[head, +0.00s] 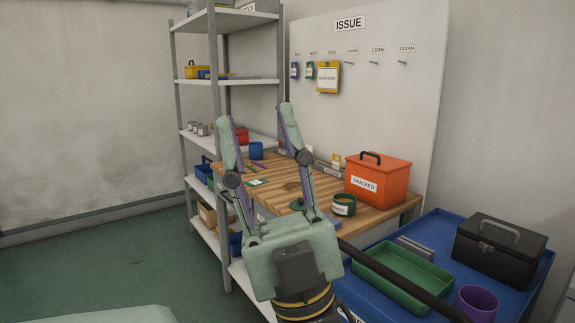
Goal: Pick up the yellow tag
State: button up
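A yellow tag (328,77) with a white label hangs on the white ISSUE board (418,115), under the third hook from the left. Its label print is too small to read surely. My gripper (256,113) is open, with its two fingers pointing up and spread wide. Nothing shows held between them. It appears in front of the wooden table, lower and to the left of the yellow tag in the picture, and apart from it.
Below the board, the wooden table (390,212) holds an orange CRACKED box (384,182). A shelf rack (177,100) stands left. A blue surface (535,270) at right carries a black case (497,250).

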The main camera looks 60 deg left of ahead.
aim_at(336, 165)
jog(key=u, duration=1.45)
jog(key=i+j, duration=0.2)
jog(key=i+j+z, duration=0.1)
jog(key=j, duration=0.25)
jog(key=i+j+z, duration=0.3)
jog(key=j, duration=0.5)
jog(key=i+j+z, duration=0.35)
jog(key=j, duration=0.5)
jog(key=j+z, duration=0.3)
jog(key=j, duration=0.6)
jog(key=i+j+z, duration=0.1)
jog(key=j+z, duration=0.25)
jog(key=j, duration=0.6)
jog(key=j+z, duration=0.15)
jog(key=j, duration=0.25)
jog(key=k+j+z, duration=0.1)
jog(key=j, duration=0.25)
jog(key=k+j+z, duration=0.15)
jog(key=j, duration=0.25)
jog(key=k+j+z, duration=0.1)
jog(key=j, duration=0.25)
jog(key=k+j+z, duration=0.1)
jog(key=j, duration=0.25)
jog(key=k+j+z, duration=0.1)
jog(key=j, duration=0.25)
jog(key=k, duration=0.05)
